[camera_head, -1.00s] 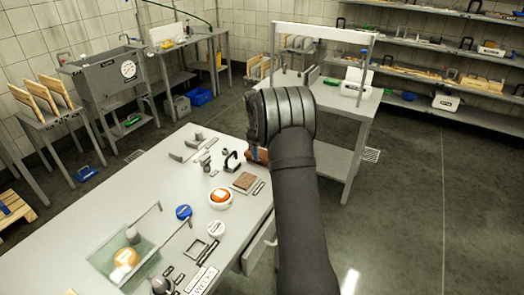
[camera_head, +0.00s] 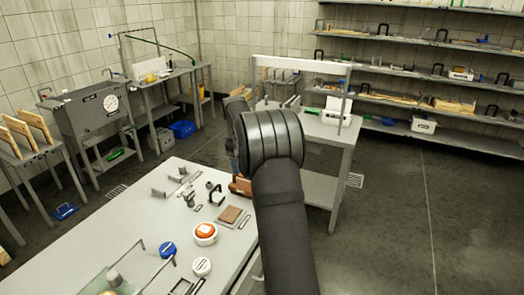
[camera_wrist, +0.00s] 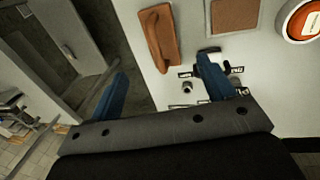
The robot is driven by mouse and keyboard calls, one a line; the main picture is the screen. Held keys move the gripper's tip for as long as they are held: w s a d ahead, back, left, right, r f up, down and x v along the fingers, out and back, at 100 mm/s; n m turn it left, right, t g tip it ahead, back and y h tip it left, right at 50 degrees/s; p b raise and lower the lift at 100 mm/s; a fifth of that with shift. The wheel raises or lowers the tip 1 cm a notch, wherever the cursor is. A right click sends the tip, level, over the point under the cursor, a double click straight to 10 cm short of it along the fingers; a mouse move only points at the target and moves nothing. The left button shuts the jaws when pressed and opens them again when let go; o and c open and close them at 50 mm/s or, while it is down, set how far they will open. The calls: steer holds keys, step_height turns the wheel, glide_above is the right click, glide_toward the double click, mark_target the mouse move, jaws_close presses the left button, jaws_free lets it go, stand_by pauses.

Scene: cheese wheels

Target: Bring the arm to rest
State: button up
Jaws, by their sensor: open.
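My gripper (camera_wrist: 158,88) shows in the wrist view with its two blue fingers spread wide and nothing between them. It hangs above the edge of the grey worktable (camera_head: 95,225). In the head view my black arm reaches up from the bottom right and its thick joint hides most of the gripper. A brown block with a handle (camera_wrist: 160,38) lies near the table edge, beyond the fingers in the wrist view; it also shows in the head view (camera_head: 240,187), beside my arm.
On the table are a brown square pad (camera_head: 229,214), a white round dish with an orange wheel (camera_head: 205,232), a blue disc (camera_head: 168,249) and a white disc (camera_head: 201,267). A bench with an upright frame (camera_head: 325,130) stands behind my arm. The floor at right is clear.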

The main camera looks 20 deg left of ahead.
steer(key=f, duration=0.3)
steer(key=w+f, duration=0.1)
steer(key=f, duration=0.3)
steer(key=w+f, duration=0.1)
steer(key=f, duration=0.3)
steer(key=shift+f, duration=0.15)
steer(key=shift+w, duration=0.15)
steer(key=shift+r, duration=1.75)
steer(key=shift+f, duration=0.1)
